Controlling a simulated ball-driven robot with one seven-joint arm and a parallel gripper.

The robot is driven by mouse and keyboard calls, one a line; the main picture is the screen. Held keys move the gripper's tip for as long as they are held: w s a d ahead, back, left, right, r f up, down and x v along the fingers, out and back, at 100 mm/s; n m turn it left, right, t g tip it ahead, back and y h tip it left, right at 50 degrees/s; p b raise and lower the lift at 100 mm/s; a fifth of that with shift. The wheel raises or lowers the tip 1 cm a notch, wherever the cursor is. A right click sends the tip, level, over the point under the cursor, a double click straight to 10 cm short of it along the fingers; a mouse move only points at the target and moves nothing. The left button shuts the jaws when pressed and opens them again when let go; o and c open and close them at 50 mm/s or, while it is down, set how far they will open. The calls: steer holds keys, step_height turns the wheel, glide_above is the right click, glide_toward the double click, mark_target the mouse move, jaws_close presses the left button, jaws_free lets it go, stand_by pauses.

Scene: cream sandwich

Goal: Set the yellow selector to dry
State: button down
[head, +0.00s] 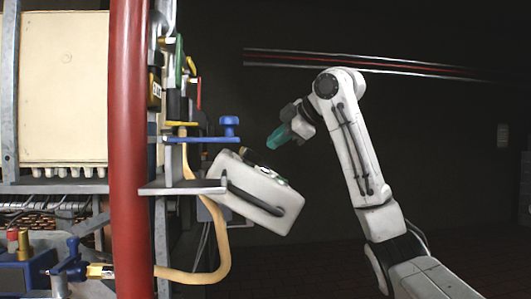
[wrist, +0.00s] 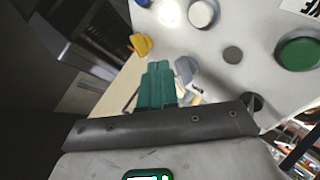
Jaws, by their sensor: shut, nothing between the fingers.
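The yellow selector (wrist: 141,45) is a small knob on the pale panel (wrist: 240,75) in the wrist view, near the panel's left edge. No dry marking can be read. My gripper (wrist: 158,72) has teal fingers that are shut and empty. In the wrist view the fingertips appear just below and right of the selector; I cannot tell whether they touch it. In the head view my gripper (head: 277,137) hangs above and right of the tilted white box (head: 262,196), apart from it. The selector cannot be made out in the head view.
The panel also carries a white round button (wrist: 202,13), a green round button (wrist: 300,53) and a grey knob (wrist: 186,68). A blue bracket (head: 200,140) with a blue knob (head: 229,126) stands left of the gripper. A red post (head: 128,150) is further left.

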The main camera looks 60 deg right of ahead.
steer(key=shift+v, duration=1.6)
steer(key=shift+f, duration=0.1)
